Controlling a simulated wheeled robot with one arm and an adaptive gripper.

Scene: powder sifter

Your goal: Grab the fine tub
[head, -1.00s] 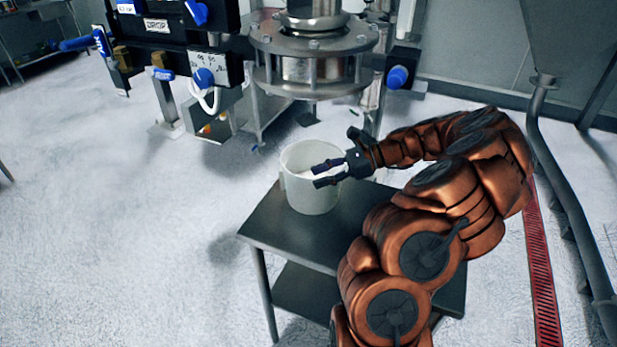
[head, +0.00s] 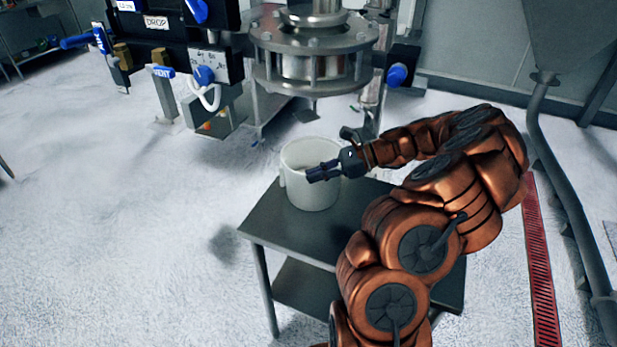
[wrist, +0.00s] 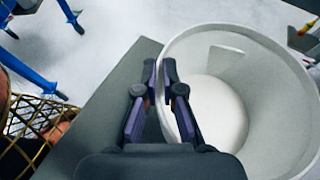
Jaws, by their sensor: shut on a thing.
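The fine tub is a white, round, open-topped tub (head: 303,190) standing upright on a dark metal table. In the wrist view the tub (wrist: 285,110) fills the right side, with white powder or a pale floor inside. My gripper (head: 313,173) reaches in from the right at the tub's near rim. In the wrist view my gripper (wrist: 160,75) is shut on the tub's rim wall, which passes between its two fingers. The tub still appears to rest on the table.
The dark table (head: 265,228) has a lower shelf and free surface around the tub. The steel sifter (head: 312,68) stands behind and above it. A valve panel (head: 160,40) with blue handles is at the upper left. Open floor (head: 110,230) lies to the left.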

